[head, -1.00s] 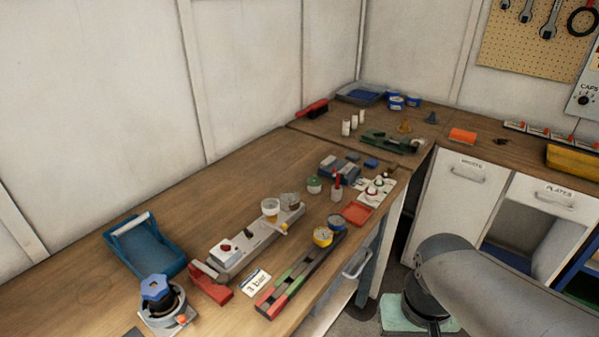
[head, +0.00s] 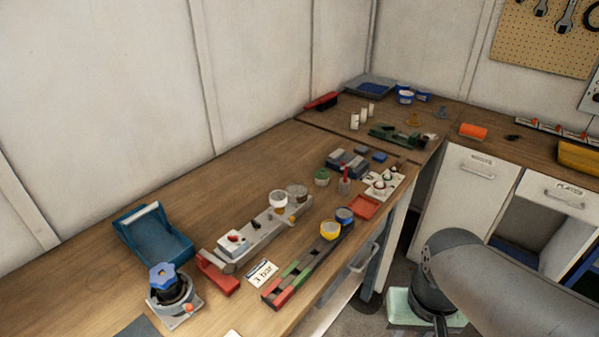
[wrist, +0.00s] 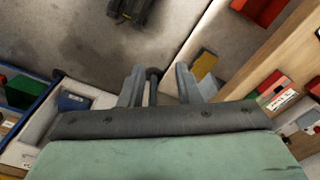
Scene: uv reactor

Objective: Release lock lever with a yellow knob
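A small lever with a yellow knob (head: 292,218) sits on the right side of a long grey fixture (head: 262,235) on the wooden bench. The knob is next to a clear cup with an amber band (head: 278,201); the lever's arm is too small to make out. My gripper (wrist: 159,85) shows in the wrist view with its two fingers apart and nothing held between them. It points down over the floor beside the bench, away from the fixture.
A blue-knobbed device with an orange knob (head: 172,293), a blue tray (head: 155,240) and a red-handled part (head: 217,275) stand near the fixture. A rack with coloured blocks (head: 300,275) lies in front. The bench behind the fixture is clear.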

